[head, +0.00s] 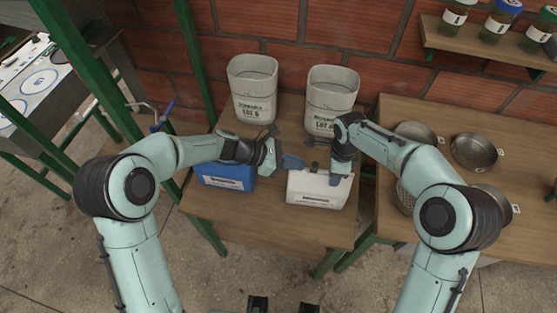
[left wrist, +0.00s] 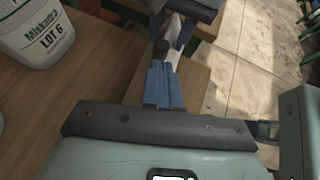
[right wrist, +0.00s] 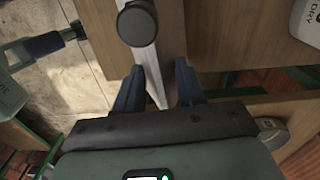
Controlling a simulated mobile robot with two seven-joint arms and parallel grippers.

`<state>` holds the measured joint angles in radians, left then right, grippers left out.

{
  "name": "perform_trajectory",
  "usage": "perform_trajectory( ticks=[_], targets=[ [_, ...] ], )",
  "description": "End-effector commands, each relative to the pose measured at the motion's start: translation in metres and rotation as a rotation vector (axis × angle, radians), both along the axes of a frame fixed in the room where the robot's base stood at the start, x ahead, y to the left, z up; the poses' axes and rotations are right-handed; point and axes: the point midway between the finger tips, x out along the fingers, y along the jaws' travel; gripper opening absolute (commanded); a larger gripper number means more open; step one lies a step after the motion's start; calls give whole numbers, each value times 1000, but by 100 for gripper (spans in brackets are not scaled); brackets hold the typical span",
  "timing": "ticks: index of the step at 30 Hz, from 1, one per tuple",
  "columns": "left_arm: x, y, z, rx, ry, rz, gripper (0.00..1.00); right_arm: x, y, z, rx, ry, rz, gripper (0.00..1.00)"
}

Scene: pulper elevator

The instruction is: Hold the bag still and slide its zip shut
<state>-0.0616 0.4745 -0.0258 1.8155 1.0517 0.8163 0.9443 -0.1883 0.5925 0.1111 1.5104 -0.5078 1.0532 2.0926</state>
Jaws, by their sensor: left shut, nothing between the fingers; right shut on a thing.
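The white bag (head: 318,190) with a printed label stands on the wooden table. Its pale, narrow top edge shows in the right wrist view (right wrist: 146,60) and in the left wrist view (left wrist: 174,30). A dark round knob (right wrist: 137,23), perhaps the zip slider, sits over that edge; it also shows in the left wrist view (left wrist: 161,46). My right gripper (head: 337,178) is shut on the bag's top, toward its right end. My left gripper (head: 296,163) is shut and empty, its tips just left of the knob. Whether they touch it I cannot tell. The zip itself is not clear.
A blue bag (head: 225,181) stands left of the white one, under my left wrist. Two pale tubs (head: 253,82) (head: 331,90) stand behind, by the brick wall. Several metal pans (head: 474,151) lie on the right table. The table front (head: 262,228) is clear.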

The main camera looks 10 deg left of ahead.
Motion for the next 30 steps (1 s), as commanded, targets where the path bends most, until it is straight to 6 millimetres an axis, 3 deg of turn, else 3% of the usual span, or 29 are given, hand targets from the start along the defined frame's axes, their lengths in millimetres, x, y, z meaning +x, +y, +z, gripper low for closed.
perform_trajectory(
  ticks=[6, 17, 24, 30],
  targets=[
    [3, -13, 0, 0, 0, 1, 0, -1, 1, -2, 1, 3, 1, 0],
    [3, -16, 0, 0, 0, 0, 0, -1, 1, -2, 0, 4, 1, 0],
    [3, -46, 0, -1, 0, -2, 0, -1, 1, -2, 0, 4, 1, 0],
    [3, -50, 0, -1, 0, 0, 0, -1, 1, -2, 0, 4, 1, 0]
  ],
)
